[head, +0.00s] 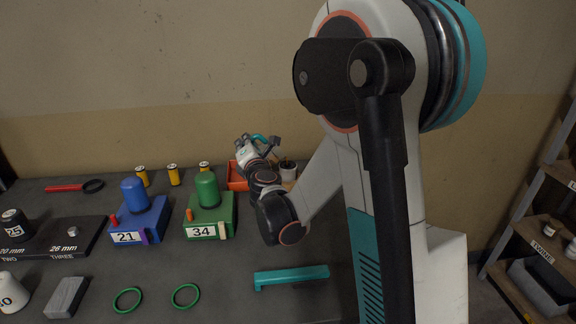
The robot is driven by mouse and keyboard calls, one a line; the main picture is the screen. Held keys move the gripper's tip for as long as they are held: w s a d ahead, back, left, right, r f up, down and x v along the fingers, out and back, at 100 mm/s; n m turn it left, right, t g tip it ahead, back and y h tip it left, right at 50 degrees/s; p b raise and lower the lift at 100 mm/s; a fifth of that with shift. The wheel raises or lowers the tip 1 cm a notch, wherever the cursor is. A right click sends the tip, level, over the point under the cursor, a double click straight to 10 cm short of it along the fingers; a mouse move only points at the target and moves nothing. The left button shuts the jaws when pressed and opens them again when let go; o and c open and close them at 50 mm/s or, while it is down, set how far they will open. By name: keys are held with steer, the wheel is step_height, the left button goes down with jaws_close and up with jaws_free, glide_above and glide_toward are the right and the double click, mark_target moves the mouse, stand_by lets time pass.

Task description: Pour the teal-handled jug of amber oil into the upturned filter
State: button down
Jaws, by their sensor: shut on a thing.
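My gripper (260,145) is at the back of the bench, small in the head view and partly hidden by my own wrist. A teal handle (263,138) shows at its fingers, and the gripper is shut on the teal-handled jug. The jug's body and the amber oil cannot be made out, nor can I tell how far the jug is tilted. A pale can with a dark top (288,168), which looks like the upturned filter, stands just right of the gripper, by the orange tray (237,179). I see no stream of oil.
Blue (141,220) and green (210,215) housings numbered 21 and 34 stand left of my arm. Yellow cans (172,174) stand behind them. A teal bar (291,277) and two green rings (185,295) lie at the front. A shelf (540,245) stands at right.

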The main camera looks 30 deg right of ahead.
steer(key=shift+d+r+m+p, duration=0.3)
steer(key=shift+r+m+p, duration=0.1)
steer(key=shift+r, duration=0.05)
stand_by(1.9)
